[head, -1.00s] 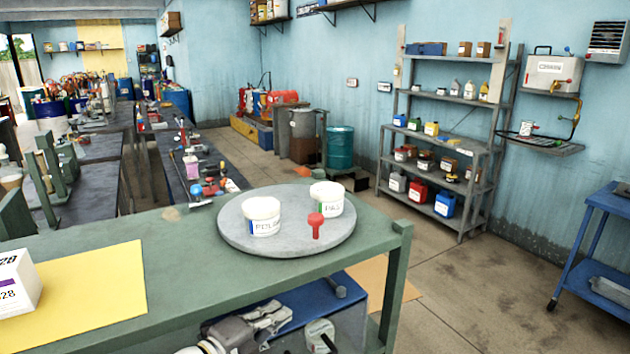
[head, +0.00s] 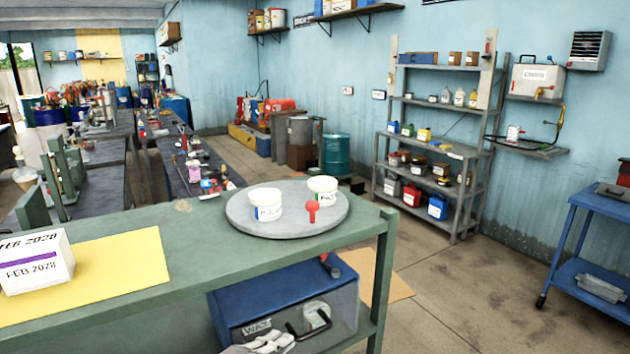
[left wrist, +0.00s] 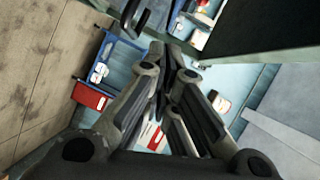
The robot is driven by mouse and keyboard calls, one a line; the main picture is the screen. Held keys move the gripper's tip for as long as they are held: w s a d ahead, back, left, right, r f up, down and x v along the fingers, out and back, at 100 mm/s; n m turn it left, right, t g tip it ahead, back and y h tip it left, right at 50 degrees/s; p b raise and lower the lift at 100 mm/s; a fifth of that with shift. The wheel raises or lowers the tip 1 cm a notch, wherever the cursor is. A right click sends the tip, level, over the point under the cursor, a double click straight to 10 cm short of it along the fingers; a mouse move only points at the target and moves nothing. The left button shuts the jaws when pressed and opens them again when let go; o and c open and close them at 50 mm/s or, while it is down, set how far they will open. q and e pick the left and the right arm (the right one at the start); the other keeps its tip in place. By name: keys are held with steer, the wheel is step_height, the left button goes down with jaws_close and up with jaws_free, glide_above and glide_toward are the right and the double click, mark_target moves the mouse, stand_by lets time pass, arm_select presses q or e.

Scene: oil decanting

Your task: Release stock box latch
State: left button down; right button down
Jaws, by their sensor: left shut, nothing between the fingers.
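A blue-topped box (head: 235,305) with a grey front sits on the lower shelf of the green bench. Its front has a black handle (head: 309,326), a round pale disc (head: 316,312) and a small label that I cannot read surely. A short lever (head: 329,265) with a red part stands at its back right. I cannot tell whether this is the stock box or which part is its latch. My left gripper (head: 268,343) shows at the bottom edge, in front of this box, partly cut off. In the left wrist view its fingers (left wrist: 166,52) are together and empty. My right gripper is out of view.
The green bench (head: 180,260) carries a round grey turntable (head: 285,229) with two white tubs and a red piece. A white carton (head: 35,268) stands on a yellow mat (head: 120,267). A blue cart (head: 575,235) stands right; floor (head: 450,290) between is open.

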arm_select(q)
steer(key=s+a+f+n+g+y, duration=0.4)
steer(key=s+n, duration=0.3)
steer(key=s, duration=0.4)
steer(key=s+a+f+n+g+y, duration=0.2)
steer(key=s+a+f+n, duration=0.4)
steer(key=s, duration=0.4)
steer(key=s+a+f+n+g+y, duration=0.2)
steer(key=s+a+f+n+g, duration=0.15)
steer(key=s+f+n, duration=0.55)
steer(key=s+f+m+g+b, duration=0.1)
steer(key=s+f, duration=0.1)
steer(key=f, duration=1.1)
steer(key=s+f+m+g+b, duration=0.1)
steer(key=s+f+b, duration=0.1)
steer(key=f, duration=1.2)
steer(key=s+a+f+b, duration=0.1)
steer(key=s+a+f, duration=0.1)
steer(key=s+f, duration=1.4)
steer(key=shift+a+f+g+y+b, duration=0.25)
steer(key=shift+f+g+y+b, duration=0.1)
steer(key=shift+f, duration=0.15)
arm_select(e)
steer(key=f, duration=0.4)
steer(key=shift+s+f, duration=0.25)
